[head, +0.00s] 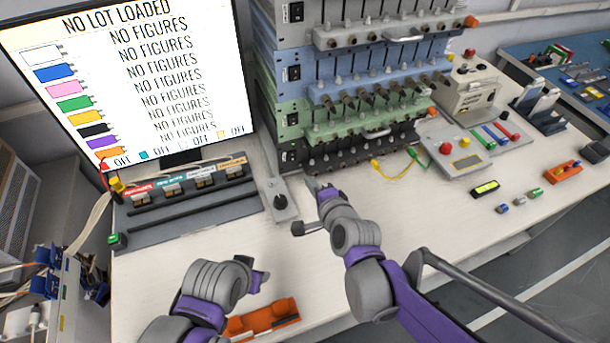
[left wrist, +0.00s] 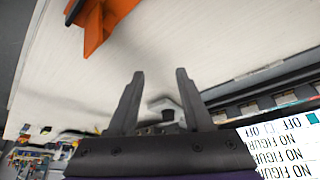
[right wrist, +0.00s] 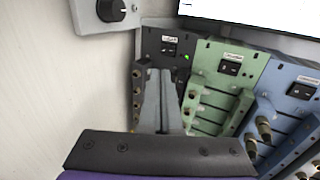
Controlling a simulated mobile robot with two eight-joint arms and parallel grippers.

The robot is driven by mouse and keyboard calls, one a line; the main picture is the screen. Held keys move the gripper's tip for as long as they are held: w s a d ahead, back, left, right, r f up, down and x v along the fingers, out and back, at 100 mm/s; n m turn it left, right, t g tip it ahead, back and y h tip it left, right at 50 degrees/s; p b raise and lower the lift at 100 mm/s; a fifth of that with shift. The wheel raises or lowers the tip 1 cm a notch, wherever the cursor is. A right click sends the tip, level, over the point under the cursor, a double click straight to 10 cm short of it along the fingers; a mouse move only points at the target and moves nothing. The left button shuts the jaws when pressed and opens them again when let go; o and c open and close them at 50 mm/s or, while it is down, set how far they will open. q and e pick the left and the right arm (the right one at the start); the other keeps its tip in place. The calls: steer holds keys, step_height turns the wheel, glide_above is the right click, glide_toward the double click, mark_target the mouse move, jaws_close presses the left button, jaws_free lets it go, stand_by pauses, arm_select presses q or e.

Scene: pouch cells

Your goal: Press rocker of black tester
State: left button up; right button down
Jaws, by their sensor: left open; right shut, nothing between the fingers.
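The black tester (head: 360,152) is the lowest unit of the stack at the back of the bench. Its rocker (right wrist: 169,48) shows on its dark front panel in the right wrist view, with a small green light beside it. My right gripper (head: 312,184) is shut and empty, in front of the black tester's left end. In the right wrist view its closed fingers (right wrist: 160,74) point at the panel just below the rocker; I cannot tell whether they touch it. My left gripper (head: 263,274) is open and empty above the front of the bench; its spread fingers show in the left wrist view (left wrist: 160,75).
Green (head: 350,117), blue and grey testers stack above the black one. A grey box with a black knob (head: 281,201) stands left of my right gripper. An orange holder (head: 262,318) lies near my left gripper. Yellow and green leads (head: 392,174) lie to the right.

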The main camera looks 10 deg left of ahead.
arm_select(q)
steer(key=shift+s+r, duration=0.1)
arm_select(e)
steer(key=shift+v, duration=0.8)
arm_select(q)
steer(key=shift+c, duration=0.2)
